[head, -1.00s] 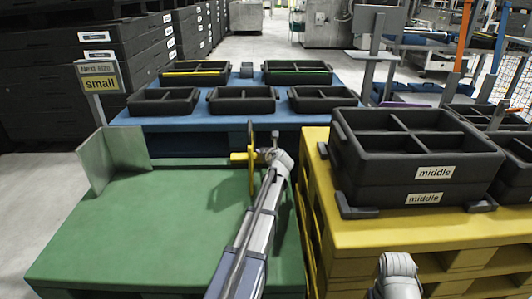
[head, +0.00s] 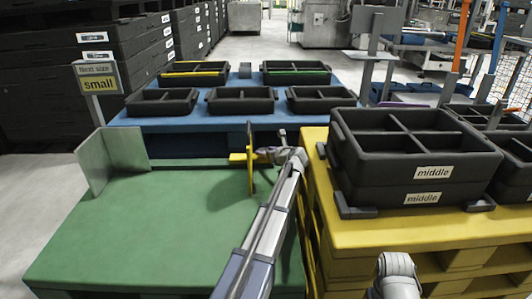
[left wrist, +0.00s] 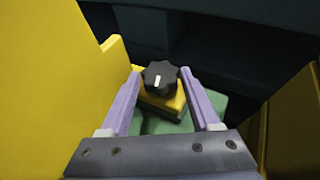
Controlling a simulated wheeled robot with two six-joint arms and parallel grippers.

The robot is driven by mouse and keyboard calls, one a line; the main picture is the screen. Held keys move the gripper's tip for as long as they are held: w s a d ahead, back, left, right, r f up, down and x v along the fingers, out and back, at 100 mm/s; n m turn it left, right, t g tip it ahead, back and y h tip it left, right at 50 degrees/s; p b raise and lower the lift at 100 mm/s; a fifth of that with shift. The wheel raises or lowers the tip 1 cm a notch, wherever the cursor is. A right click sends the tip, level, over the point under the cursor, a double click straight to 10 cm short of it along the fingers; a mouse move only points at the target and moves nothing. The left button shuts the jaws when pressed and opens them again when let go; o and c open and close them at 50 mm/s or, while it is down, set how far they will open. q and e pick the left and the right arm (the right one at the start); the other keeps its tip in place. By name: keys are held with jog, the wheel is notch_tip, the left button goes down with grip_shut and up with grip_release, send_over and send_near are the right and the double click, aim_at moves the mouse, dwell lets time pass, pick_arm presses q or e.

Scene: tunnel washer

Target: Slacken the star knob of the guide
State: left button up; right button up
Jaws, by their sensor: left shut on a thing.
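The black star knob (left wrist: 160,75), with a white mark on it, sits on a yellow block of the guide in the left wrist view. The guide (head: 250,170) is a yellow upright plate with a short arm, at the back right of the green table (head: 150,225). My left gripper (head: 272,152) reaches the guide from the right side. In the left wrist view its two purple fingers (left wrist: 160,88) stand on both sides of the knob and are shut on it. In the head view the knob is too small to tell from the fingers.
A grey upright plate (head: 92,162) stands at the green table's back left. A yellow pallet (head: 345,235) with stacked black "middle" crates (head: 420,165) is close on the right. A blue table (head: 210,125) with several black trays lies behind. The green top is otherwise clear.

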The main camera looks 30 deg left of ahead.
pick_arm(q)
jog(key=o, duration=1.1)
jog(key=p+v, duration=0.3)
jog(key=v, duration=0.4)
jog(key=shift+s+d, duration=0.2)
jog(key=shift+d, duration=0.1)
jog(key=shift+r, duration=0.1)
